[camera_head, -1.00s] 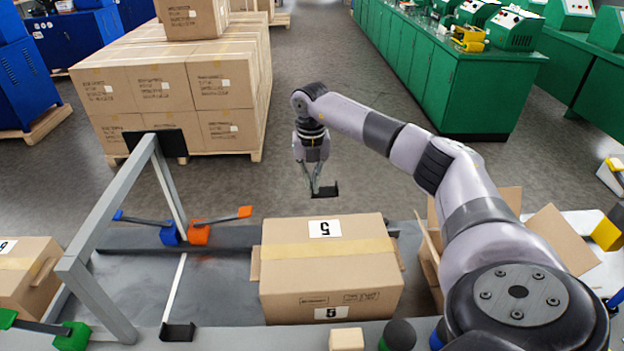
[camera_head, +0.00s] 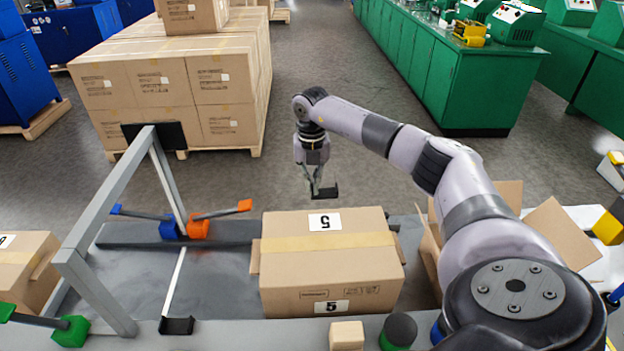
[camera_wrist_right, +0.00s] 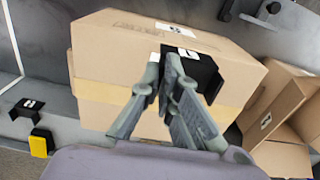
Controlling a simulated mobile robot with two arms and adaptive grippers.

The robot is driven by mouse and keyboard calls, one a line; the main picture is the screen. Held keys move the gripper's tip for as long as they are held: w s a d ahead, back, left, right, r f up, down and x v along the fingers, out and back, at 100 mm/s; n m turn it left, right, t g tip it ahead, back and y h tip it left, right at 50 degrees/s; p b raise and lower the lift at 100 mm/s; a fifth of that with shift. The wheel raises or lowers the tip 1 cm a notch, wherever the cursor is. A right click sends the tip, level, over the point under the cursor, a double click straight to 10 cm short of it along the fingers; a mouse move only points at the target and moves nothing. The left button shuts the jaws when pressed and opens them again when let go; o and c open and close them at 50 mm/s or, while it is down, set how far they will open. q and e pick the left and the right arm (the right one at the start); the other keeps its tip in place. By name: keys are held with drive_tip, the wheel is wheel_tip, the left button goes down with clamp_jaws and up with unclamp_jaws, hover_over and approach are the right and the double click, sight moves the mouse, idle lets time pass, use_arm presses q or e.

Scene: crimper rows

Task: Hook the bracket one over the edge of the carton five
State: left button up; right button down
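The carton five (camera_head: 330,270) is a closed brown box with a tape band and labels reading 5, on the grey bench surface. My right gripper (camera_head: 315,182) is just beyond its far edge. It is shut on a small black bracket (camera_head: 328,193), held above and apart from the far top edge in the head view. In the right wrist view, the fingers (camera_wrist_right: 168,75) are shut at the bracket (camera_wrist_right: 200,72), which bears a white label whose number I cannot read. The carton (camera_wrist_right: 110,45) lies behind it. My left gripper is not in view.
An open carton (camera_head: 428,245) stands right of carton five, and another carton (camera_head: 25,272) is at the far left. A grey frame (camera_head: 110,200) stands at left, with blue (camera_head: 170,230) and orange (camera_head: 199,228) clamp-like pieces. Another black bracket (camera_head: 177,326) lies near the front edge.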

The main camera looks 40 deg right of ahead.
drive_tip(key=shift+f+b, duration=1.4)
drive_tip(key=shift+f, duration=2)
drive_tip(key=c, duration=1.7)
unclamp_jaws()
wheel_tip(320, 180, up, 12)
